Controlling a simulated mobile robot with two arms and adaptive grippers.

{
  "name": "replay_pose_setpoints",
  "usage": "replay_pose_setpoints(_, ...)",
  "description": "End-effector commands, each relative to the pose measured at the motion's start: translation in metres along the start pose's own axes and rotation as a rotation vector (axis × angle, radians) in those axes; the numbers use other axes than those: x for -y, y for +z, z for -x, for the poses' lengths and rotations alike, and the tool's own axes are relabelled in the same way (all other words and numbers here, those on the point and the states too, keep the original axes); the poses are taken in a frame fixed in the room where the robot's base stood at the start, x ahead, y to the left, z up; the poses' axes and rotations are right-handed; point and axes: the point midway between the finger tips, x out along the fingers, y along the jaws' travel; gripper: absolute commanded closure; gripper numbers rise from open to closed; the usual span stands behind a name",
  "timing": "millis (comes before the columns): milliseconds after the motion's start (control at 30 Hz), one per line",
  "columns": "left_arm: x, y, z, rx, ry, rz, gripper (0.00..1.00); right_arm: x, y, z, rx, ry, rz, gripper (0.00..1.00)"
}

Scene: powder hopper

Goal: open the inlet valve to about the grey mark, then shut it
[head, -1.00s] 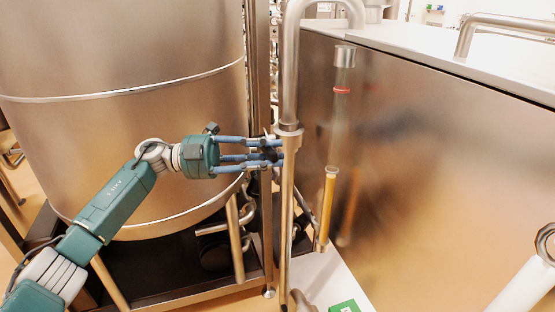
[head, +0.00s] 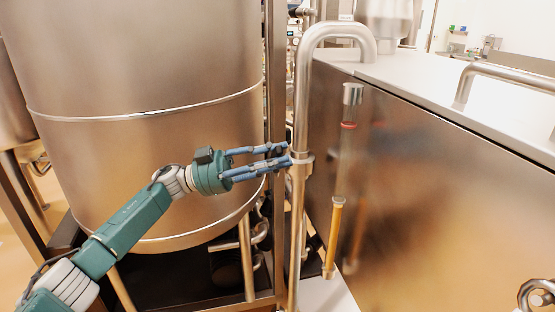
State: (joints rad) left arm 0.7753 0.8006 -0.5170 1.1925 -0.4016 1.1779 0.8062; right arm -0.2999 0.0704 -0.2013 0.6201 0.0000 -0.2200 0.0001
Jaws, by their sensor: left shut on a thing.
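My left gripper (head: 285,154) reaches in from the left with its blue fingers closed together just left of the upright steel pipe (head: 300,115). It is shut on a small part by the pipe, which I take to be the inlet valve's handle; the fingers hide most of it. The fingers slant up to the right, close to the pipe's collar. I cannot make out the grey mark. My right gripper is not in view.
A large steel vessel (head: 150,75) stands behind my left arm. Right of the pipe is a clear tube with a red ring (head: 348,125) and a yellow column (head: 334,235) in its lower part. A big steel cabinet (head: 450,210) fills the right side.

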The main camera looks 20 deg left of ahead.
Motion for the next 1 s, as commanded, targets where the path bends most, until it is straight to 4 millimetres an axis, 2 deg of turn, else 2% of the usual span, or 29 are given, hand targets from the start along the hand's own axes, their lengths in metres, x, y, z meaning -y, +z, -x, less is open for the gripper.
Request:
replay_pose_setpoints(433,-0.001,0.000,0.000,-0.001,-0.002,0.014,1.00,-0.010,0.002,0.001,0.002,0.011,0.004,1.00)
replay_pose_setpoints(467,-0.001,0.001,0.000,-0.001,-0.002,0.014,0.69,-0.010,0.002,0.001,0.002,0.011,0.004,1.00)
replay_pose_setpoints(533,0.000,0.001,0.000,-0.001,-0.002,0.014,0.55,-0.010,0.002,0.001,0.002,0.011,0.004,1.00)
replay_pose_setpoints(867,0.001,0.000,0.002,0.001,-0.004,0.011,0.54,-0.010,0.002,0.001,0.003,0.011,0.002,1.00)
replay_pose_setpoints(1000,0.001,0.001,0.017,0.004,-0.005,0.011,0.54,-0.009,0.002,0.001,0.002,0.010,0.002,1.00)
